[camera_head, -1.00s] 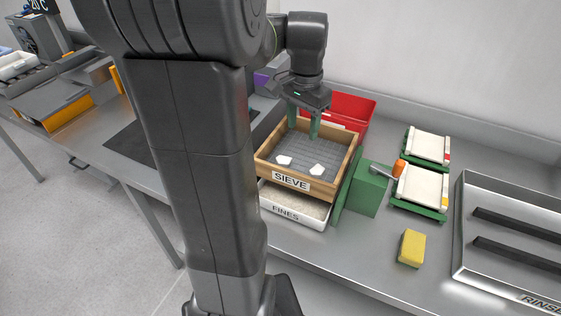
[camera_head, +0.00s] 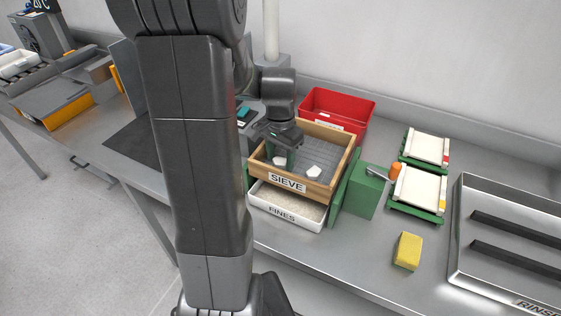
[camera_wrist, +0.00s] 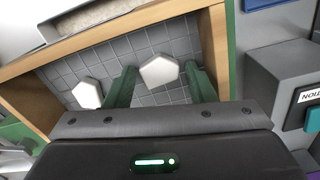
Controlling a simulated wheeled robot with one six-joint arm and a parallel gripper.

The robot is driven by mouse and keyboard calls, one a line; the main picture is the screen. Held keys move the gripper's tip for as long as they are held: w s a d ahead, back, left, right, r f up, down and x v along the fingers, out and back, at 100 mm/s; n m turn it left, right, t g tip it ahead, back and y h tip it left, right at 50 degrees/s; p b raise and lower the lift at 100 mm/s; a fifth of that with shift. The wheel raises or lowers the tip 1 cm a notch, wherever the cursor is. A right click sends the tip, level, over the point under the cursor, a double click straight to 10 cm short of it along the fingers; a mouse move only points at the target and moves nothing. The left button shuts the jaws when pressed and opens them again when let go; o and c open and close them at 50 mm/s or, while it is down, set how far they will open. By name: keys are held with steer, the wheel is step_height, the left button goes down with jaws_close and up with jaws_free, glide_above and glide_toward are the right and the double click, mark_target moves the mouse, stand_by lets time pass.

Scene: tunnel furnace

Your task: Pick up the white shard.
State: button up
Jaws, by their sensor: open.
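Two white shards lie on the grey mesh floor of the wooden sieve (camera_head: 335,165). The left white shard (camera_head: 280,161) is at my gripper (camera_head: 282,156), which reaches down inside the sieve with green fingers. In the wrist view this shard (camera_wrist: 159,71) shows between the tips of my two open fingers (camera_wrist: 161,80), with a gap on either side. The other white shard (camera_head: 314,172) lies to its right, outside the fingers; in the wrist view it shows at the left (camera_wrist: 87,93). My gripper is open and holds nothing. I cannot tell the exact fingertip height above the mesh.
The sieve's wooden walls stand around my fingers. A white fines tray (camera_head: 287,215) sits below it, and a red bin (camera_head: 337,105) behind. A green box with a crank (camera_head: 359,194), green-framed white plates (camera_head: 418,185), a yellow block (camera_head: 409,251) and a metal rinse tray (camera_head: 505,210) are to the right.

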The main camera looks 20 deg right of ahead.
steer(key=c, duration=0.7)
steer(key=shift+r, duration=0.1)
